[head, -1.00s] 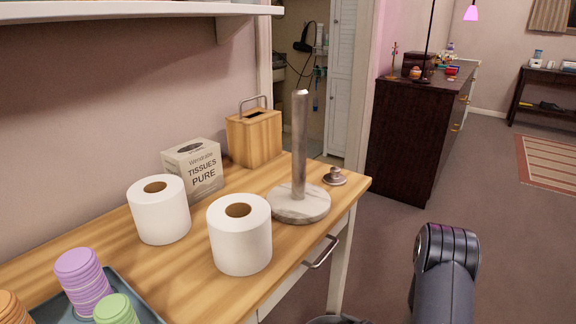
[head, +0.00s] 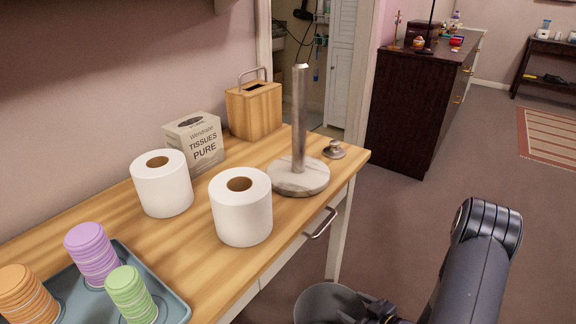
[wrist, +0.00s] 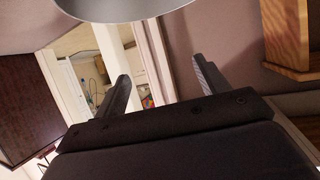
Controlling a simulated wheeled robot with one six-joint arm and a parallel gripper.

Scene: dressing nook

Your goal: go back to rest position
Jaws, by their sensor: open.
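My gripper (wrist: 160,80) shows in the wrist view with its two dark fingers spread wide apart. Nothing is between them. The head view does not show the fingers clearly; my arm is at the lower right, in front of the wooden table (head: 190,245). On the table stand two white paper rolls, the left one (head: 163,190) and the right one (head: 242,213). A paper roll holder (head: 299,120) with a marble base and bare upright post stands behind them, apart from my arm.
A tissue box (head: 196,145), a wooden box with handle (head: 254,110) and a small metal knob-like item (head: 334,150) are on the table. A blue tray (head: 175,311) holds purple, orange and green stacks. A dark dresser (head: 412,112) stands behind. Carpet at right (head: 500,190) is clear.

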